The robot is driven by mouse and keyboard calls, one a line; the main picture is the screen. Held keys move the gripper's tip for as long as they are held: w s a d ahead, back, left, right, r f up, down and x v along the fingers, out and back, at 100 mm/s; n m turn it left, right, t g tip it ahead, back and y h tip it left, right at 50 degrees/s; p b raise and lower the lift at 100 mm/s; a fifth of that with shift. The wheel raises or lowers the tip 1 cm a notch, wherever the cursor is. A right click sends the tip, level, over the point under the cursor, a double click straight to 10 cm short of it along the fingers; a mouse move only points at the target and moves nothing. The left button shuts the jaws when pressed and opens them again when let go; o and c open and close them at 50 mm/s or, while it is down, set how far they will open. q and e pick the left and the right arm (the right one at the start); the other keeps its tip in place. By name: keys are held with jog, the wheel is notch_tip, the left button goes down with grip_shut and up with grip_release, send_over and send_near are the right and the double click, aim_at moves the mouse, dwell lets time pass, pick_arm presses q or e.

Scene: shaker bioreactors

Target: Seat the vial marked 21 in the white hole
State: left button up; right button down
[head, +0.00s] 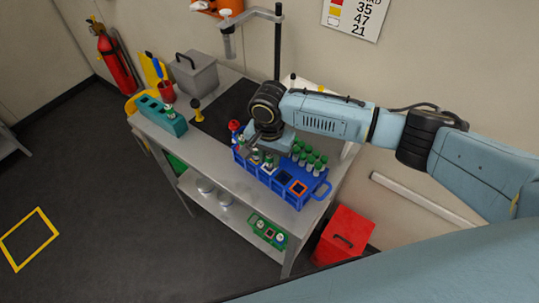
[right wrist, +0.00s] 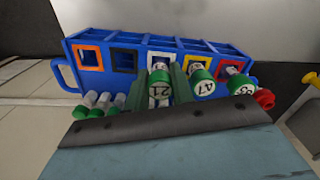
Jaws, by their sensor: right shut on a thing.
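My right gripper (right wrist: 160,88) is shut on the vial marked 21 (right wrist: 160,94), with one finger on each side of it. The vial has a green cap with the number facing the wrist camera. Its clear body points at the white-framed hole (right wrist: 149,60) of the blue rack (right wrist: 74,62); I cannot tell how deep it sits. In the head view the right gripper (head: 264,148) is over the rack (head: 308,197) and partly hides the vials there. My left gripper is not in view.
Vial 47 (right wrist: 203,82) stands at the yellow-framed hole and vial 35 (right wrist: 240,86) at the red-framed one, close beside the gripper. Orange (right wrist: 88,59) and black (right wrist: 124,61) holes are empty. Several green-capped vials (head: 309,158) stand behind the rack. A teal rack (head: 160,114) is left.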

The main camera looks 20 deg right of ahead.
jog(key=shift+f, duration=0.6)
dwell(0.6)
jog(key=c, duration=1.1)
grip_release()
jog(key=shift+r, duration=0.15)
jog(key=shift+w+a+r, duration=0.1)
jog(key=shift+r, duration=0.25)
notch_tip(320, 180, up, 12)
jog(key=shift+r, duration=0.25)
